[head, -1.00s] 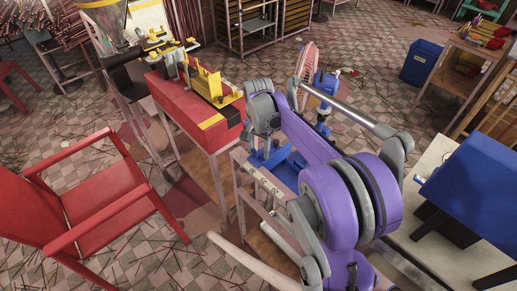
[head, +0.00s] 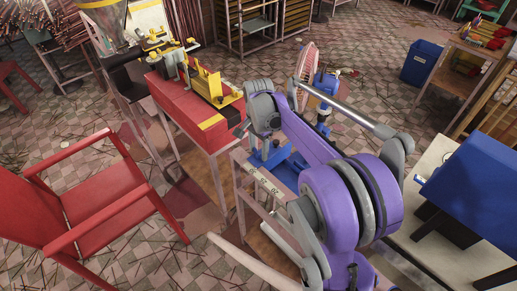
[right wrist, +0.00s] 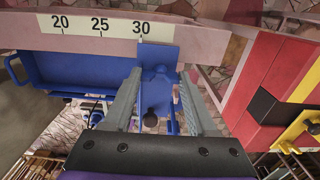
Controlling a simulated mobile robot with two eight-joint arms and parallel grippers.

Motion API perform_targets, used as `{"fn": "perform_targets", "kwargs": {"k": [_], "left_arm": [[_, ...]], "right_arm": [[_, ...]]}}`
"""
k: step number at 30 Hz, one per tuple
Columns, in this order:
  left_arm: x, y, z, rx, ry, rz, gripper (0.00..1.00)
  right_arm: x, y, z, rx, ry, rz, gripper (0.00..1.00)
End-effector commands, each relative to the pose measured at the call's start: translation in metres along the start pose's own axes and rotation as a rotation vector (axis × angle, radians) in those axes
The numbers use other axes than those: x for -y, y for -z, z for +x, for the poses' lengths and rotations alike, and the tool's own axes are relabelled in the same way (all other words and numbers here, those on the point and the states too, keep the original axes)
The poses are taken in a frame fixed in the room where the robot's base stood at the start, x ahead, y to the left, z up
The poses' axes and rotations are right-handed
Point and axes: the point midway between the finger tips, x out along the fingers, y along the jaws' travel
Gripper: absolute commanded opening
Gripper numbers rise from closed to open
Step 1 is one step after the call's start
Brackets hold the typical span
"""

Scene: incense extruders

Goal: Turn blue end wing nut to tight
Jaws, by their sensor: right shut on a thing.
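In the right wrist view, a blue end plate (right wrist: 172,54) stands by the 30 mark of a pale ruler board (right wrist: 70,36). The blue end wing nut (right wrist: 157,88) shows in front of it. My right gripper (right wrist: 160,75) has one grey finger on each side of the wing nut and is shut on it. The nut's sides are partly hidden by the fingers. In the head view, the blue extruder (head: 287,166) shows low behind my purple right arm, which hides part of it. My left gripper is not in view.
A red bench (head: 185,108) with yellow and grey fittings stands left of the blue extruder. A red chair (head: 105,190) is at the left. A blue bin (head: 421,62) stands farther back.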

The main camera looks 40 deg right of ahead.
Motion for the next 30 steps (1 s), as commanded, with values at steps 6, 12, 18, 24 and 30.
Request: {"fn": "perform_targets", "kwargs": {"k": [6, 12, 18, 24, 30], "left_arm": [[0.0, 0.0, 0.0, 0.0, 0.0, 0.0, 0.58], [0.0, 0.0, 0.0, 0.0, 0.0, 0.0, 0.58], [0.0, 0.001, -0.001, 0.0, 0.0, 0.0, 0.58], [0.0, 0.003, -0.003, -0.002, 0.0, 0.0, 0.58], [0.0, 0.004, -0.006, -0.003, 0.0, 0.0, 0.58]], "right_arm": [[0.0, 0.0, 0.0, 0.0, 0.0, 0.0, 0.86], [0.0, 0.0, 0.0, 0.0, 0.0, -0.001, 0.88], [0.0, 0.0, -0.008, 0.0, 0.0, -0.001, 0.88], [0.0, 0.0, -0.043, 0.0, 0.0, 0.0, 0.88], [0.0, 0.0, -0.083, 0.0, 0.0, 0.0, 0.88]]}}
